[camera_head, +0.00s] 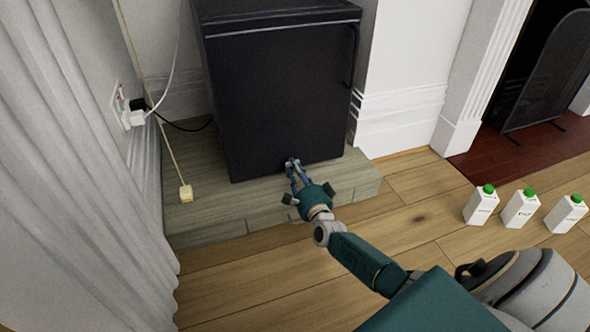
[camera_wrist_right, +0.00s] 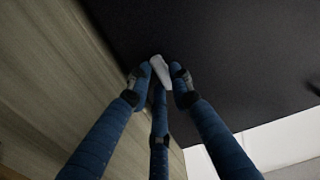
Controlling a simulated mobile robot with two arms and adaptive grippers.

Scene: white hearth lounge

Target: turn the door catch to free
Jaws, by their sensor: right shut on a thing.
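A black box-shaped appliance with a door (camera_head: 280,100) stands on a low wooden plinth. My right gripper (camera_head: 293,164) reaches to the lower part of its front. In the right wrist view, the fingers of my right gripper (camera_wrist_right: 160,78) are closed around a small light grey catch (camera_wrist_right: 161,70) against the dark door (camera_wrist_right: 225,50). The fingers cover part of the catch, and I cannot tell which way it is turned. My left gripper is not in view.
The wooden plinth (camera_head: 200,215) stands on a plank floor. A white curtain (camera_head: 60,160) hangs at the left. A wall socket (camera_head: 128,110) has cords, and a cord with a yellowish end (camera_head: 186,193) hangs nearby. Three white cartons (camera_head: 521,208) stand on the floor at the right.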

